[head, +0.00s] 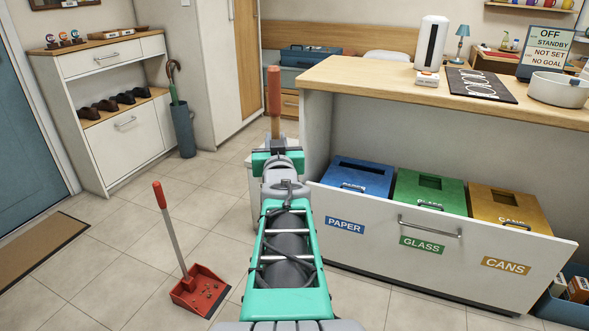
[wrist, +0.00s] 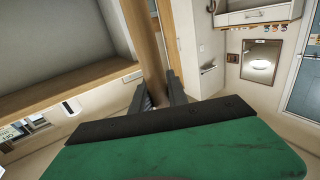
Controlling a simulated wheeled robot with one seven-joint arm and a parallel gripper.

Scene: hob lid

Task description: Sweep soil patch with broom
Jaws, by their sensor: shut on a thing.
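My gripper (head: 277,143) is shut on the wooden handle of the broom (head: 274,95), which stands about upright with its red end up. In the wrist view, the handle (wrist: 146,50) runs up between my gripper's dark fingers (wrist: 160,95). The broom's lower part and head are hidden behind my arm or out of view. A red dustpan (head: 186,292) with a long upright grey handle and red grip stands on the tiled floor left of my arm. Small dark bits lie in its pan. I cannot make out a soil patch on the floor.
The open drawer (head: 360,249) with blue, green and yellow bins juts out on the right below a wooden counter (head: 345,77). A shoe cabinet (head: 125,155) and umbrella stand (head: 184,130) are at the left back. Tiled floor is free around the dustpan. A doormat (head: 35,250) lies far left.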

